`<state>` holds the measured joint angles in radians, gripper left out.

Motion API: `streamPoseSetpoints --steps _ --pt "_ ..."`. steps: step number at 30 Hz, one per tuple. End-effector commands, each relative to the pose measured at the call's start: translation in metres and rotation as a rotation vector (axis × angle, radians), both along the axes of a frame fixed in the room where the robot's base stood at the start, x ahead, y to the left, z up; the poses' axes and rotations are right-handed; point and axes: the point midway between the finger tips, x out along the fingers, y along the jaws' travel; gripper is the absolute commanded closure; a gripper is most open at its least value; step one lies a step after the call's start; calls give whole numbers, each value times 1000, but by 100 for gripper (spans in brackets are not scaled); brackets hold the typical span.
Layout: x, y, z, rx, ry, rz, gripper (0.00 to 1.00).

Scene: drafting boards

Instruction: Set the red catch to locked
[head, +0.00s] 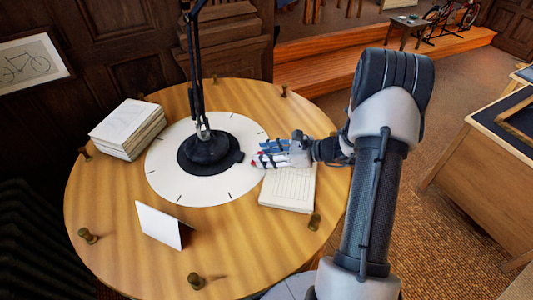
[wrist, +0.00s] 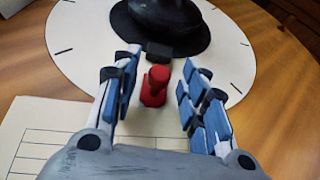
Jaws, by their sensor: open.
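The red catch (wrist: 154,86) stands on the white dial's near edge in the wrist view, next to a small dark block on the rim of the black lamp base (wrist: 180,45). My gripper (wrist: 152,82) is open, with one finger on each side of the catch and visible gaps between. In the head view my gripper (head: 262,160) reaches in from the right over the table, and its fingers mostly hide the catch. The white dial (head: 170,185) with tick marks lies around the black base (head: 207,152).
The round wooden table (head: 110,235) carries a stack of paper (head: 128,128) at left, a folded white card (head: 160,224) in front and a lined pad (head: 288,188) under my gripper. Several brass knobs (head: 88,236) stand near the rim. The lamp arm (head: 193,70) rises from the base.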

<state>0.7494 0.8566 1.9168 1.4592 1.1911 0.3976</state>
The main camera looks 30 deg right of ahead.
Motion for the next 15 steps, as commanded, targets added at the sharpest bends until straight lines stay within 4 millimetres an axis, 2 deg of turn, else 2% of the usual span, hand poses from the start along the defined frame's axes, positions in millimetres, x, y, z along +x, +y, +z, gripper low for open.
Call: streamPoseSetpoints --steps 5,15 --pt "-7 -8 5 0 -1 -2 60" --pt "-53 -54 31 -1 -1 -5 60"
